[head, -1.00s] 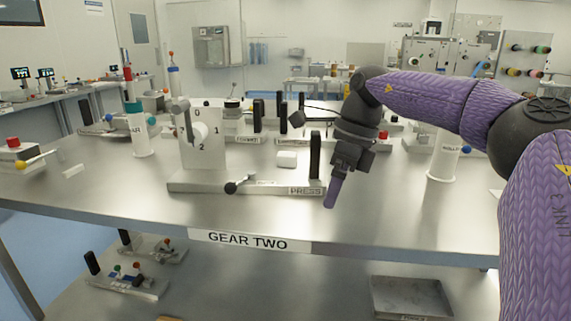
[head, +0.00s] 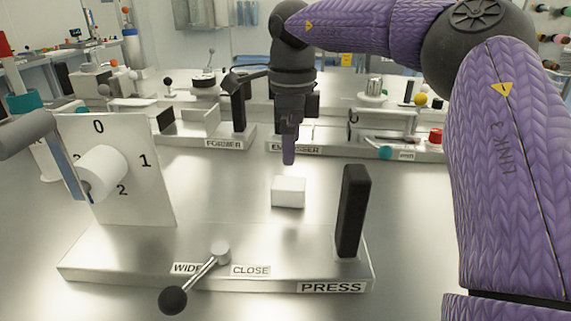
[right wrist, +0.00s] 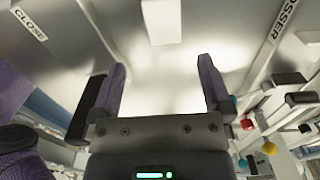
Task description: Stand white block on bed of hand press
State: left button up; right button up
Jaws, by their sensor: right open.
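The white block (head: 288,192) rests on the metal tabletop just behind the press base. It also shows in the right wrist view (right wrist: 160,21), beyond the fingertips. The hand press (head: 200,262) has a pale flat bed, a black upright pad (head: 352,211) at its right end and a plate with a white knob (head: 102,173) at its left. A black-balled lever (head: 173,300) is at its front. My right gripper (head: 289,158) points down, apart from the block, and appears above it in the head view. Its purple fingers (right wrist: 161,75) are spread and empty. My left gripper is out of view.
Behind the block stand the former (head: 222,143) and another labelled station (head: 295,149). Red, yellow and teal knobs are at the right back. The tabletop right of the press is clear. Bare table surrounds the block.

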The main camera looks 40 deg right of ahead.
aim_at(291, 182)
jog(key=shift+w+d+f, duration=0.1)
jog(key=shift+w+d, duration=0.1)
jog(key=shift+w, duration=0.05)
notch_tip(291, 182, down, 10)
jog(key=b, duration=0.5)
jog(key=shift+s, duration=0.1)
jog(key=shift+r, duration=0.25)
grip_shut()
